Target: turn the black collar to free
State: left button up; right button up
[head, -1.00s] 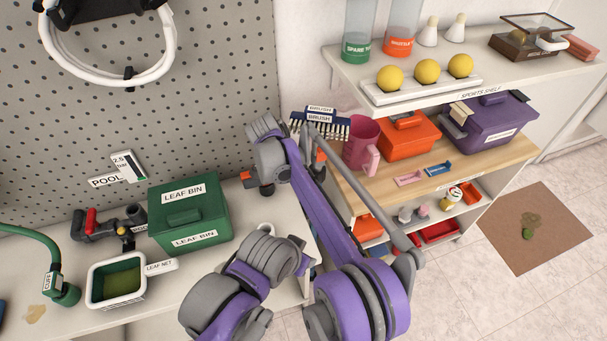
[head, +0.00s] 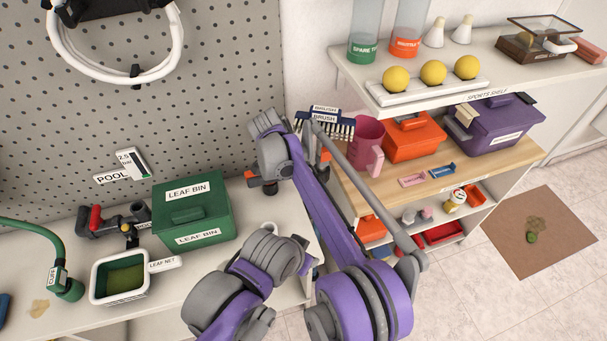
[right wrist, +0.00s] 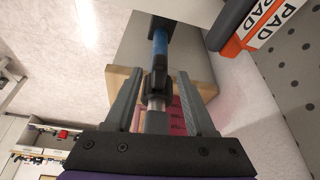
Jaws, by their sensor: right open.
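In the right wrist view, a pole with a blue section (right wrist: 160,42) runs down between the fingers of my right gripper (right wrist: 160,74). A black collar (right wrist: 151,84) sits on the pole, with a silver section (right wrist: 155,103) just below it. The gripper is open, with one grey finger on each side of the collar. Gaps seem to show on both sides; I cannot tell whether either finger touches. In the head view, my right arm hides the pole, the collar and the right gripper. My left gripper is not in view.
A green leaf bin (head: 188,208), a leaf net (head: 120,277) and a pool hose (head: 58,235) are on the bench at left. A pegboard (head: 220,60) stands behind.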

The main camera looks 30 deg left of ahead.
jog(key=v, duration=0.9)
jog(key=shift+r, duration=0.3)
jog(key=shift+s+f, duration=0.1)
